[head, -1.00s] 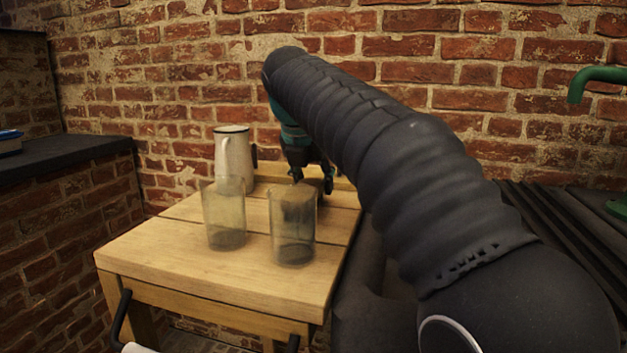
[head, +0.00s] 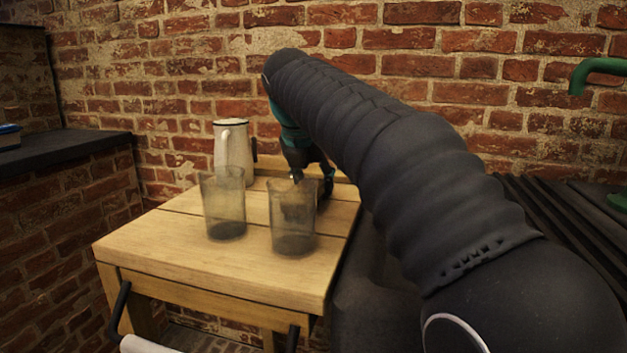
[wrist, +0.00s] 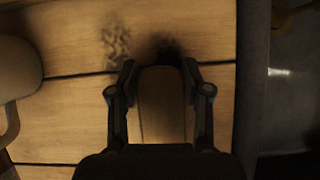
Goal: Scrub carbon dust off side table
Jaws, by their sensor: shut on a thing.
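The side table (head: 180,262) is pale wood planks. Dark carbon dust shows on it in the wrist view as a speckled patch (wrist: 117,45) and a darker smudge (wrist: 163,46) just beyond my fingertips. My gripper (wrist: 160,72) is shut on a tan block-like thing (wrist: 162,105), low over the table; its exact kind is unclear. In the head view my gripper (head: 312,183) is at the table's back right, partly hidden behind the right glass jar. Whether the held block touches the wood cannot be told.
A white enamel jug (head: 233,150) stands at the back. A brick wall is behind; a dark counter (head: 70,148) is left. The table's front is clear.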

